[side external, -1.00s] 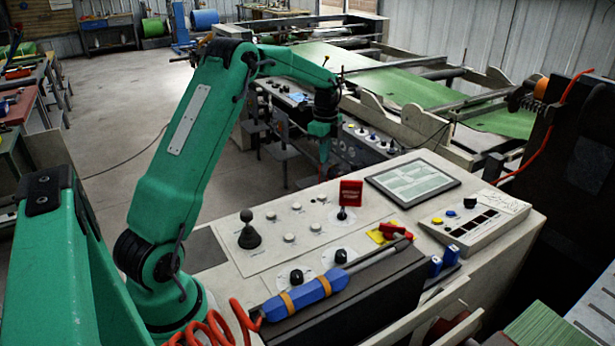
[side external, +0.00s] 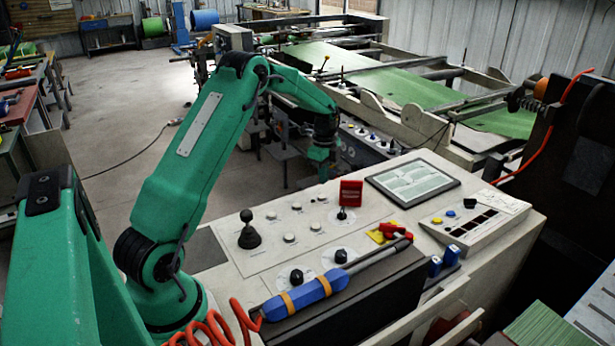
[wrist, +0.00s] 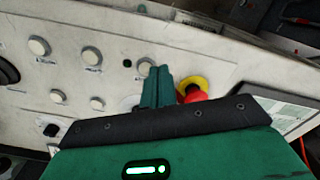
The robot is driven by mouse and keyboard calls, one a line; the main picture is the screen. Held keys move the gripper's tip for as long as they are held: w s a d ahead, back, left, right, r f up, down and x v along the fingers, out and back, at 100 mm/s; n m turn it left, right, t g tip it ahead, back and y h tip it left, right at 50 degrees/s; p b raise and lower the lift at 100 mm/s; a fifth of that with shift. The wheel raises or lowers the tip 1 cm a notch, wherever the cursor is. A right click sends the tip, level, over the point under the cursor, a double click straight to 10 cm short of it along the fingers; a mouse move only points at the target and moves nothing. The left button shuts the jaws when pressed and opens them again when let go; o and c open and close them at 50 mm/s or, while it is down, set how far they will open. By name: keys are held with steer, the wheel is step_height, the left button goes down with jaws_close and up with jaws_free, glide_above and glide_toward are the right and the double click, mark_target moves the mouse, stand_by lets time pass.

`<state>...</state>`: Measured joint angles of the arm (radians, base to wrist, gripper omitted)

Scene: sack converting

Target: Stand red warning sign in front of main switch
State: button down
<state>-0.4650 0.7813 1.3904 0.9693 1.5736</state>
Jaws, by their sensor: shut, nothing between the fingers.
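The red warning sign (side external: 351,192) stands upright on the pale control panel, at a black knob (side external: 342,214) on a white disc. I cannot tell if they touch. A red switch handle on a yellow plate (side external: 384,236), probably the main switch, is in front and to the right of the sign. In the wrist view a red knob with a yellow ring (wrist: 193,88) shows beside my fingers. My gripper (side external: 322,176) is shut and empty at the panel's far edge, behind and left of the sign. Its closed fingers also show in the wrist view (wrist: 157,86). I cannot make out the sign there.
A black lever (side external: 249,234) and several white buttons (side external: 290,238) are on the panel's left. A screen (side external: 412,182) and a raised button box (side external: 474,219) are on the right. A blue tool (side external: 306,295) lies along the front. Machinery stands beyond the panel.

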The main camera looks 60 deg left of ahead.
mark_target(357, 195)
step_height(357, 195, down, 3)
steer(key=shift+w+d, duration=0.25)
steer(key=shift+d, duration=0.25)
steer(key=shift+w+d, duration=0.2)
steer(key=shift+d, duration=0.25)
steer(key=shift+w+d, duration=0.4)
steer(key=shift+d, duration=0.45)
steer(key=w+d, duration=0.1)
steer(key=d, duration=0.1)
steer(key=w+d, duration=0.1)
steer(key=d, duration=0.1)
steer(key=w+d, duration=0.1)
steer(key=d, duration=0.1)
steer(key=shift+w+d, duration=0.15)
steer(key=shift+d, duration=0.15)
steer(key=shift+a, duration=0.1)
